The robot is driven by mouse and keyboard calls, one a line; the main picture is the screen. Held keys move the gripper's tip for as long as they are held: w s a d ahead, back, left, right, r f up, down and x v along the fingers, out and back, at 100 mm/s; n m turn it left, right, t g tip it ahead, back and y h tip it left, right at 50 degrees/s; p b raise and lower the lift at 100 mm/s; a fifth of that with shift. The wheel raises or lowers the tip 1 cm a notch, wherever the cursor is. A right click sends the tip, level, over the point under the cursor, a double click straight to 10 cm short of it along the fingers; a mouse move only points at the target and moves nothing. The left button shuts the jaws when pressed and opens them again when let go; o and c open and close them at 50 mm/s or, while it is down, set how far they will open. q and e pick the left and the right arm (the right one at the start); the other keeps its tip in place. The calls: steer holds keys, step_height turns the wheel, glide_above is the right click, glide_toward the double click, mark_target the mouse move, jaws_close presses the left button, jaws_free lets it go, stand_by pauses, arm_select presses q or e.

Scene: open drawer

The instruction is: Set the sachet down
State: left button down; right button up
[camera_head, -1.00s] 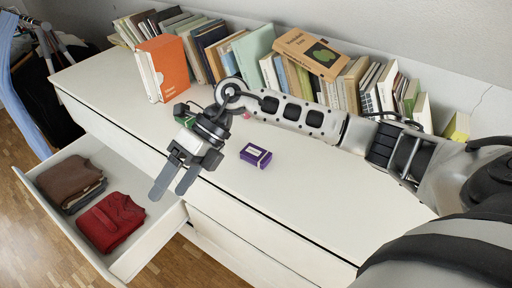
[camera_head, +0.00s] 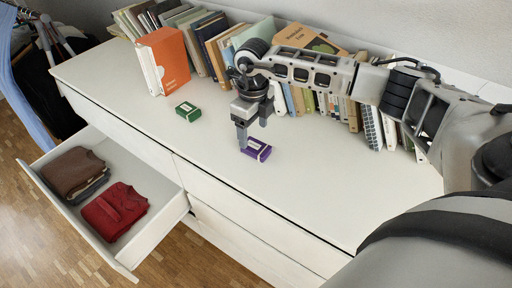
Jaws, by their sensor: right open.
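A small purple sachet packet (camera_head: 259,150) with a pale label lies on the white dresser top, towards its front edge. My right gripper (camera_head: 253,136) points down over the purple packet with its jaws open. One finger comes down at the packet's left side, and the other is behind it. I cannot tell whether either finger touches it. A similar green packet (camera_head: 188,111) lies apart on the dresser top, to the left. My left gripper is not in view.
The dresser top (camera_head: 330,190) is clear in front and to the right. A row of books, with an orange one (camera_head: 170,60) at the left, lines the wall. Below, an open drawer (camera_head: 160,225) holds folded brown (camera_head: 72,172) and red (camera_head: 114,210) clothes.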

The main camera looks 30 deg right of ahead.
mark_target(256, 146)
steer(key=shift+s+d+f+p, duration=0.1)
steer(key=shift+f+p, duration=0.1)
steer(key=shift+f, duration=0.75)
steer(key=shift+w+d+f+p, duration=0.1)
steer(key=shift+f+p, duration=0.05)
steer(key=shift+f, duration=0.8)
steer(key=shift+s+d+f+p, duration=0.1)
steer(key=shift+f+p, duration=0.1)
steer(key=shift+f, duration=0.75)
steer(key=c, duration=1.1)
steer(key=shift+r, duration=0.1)
steer(key=shift+c, duration=0.2)
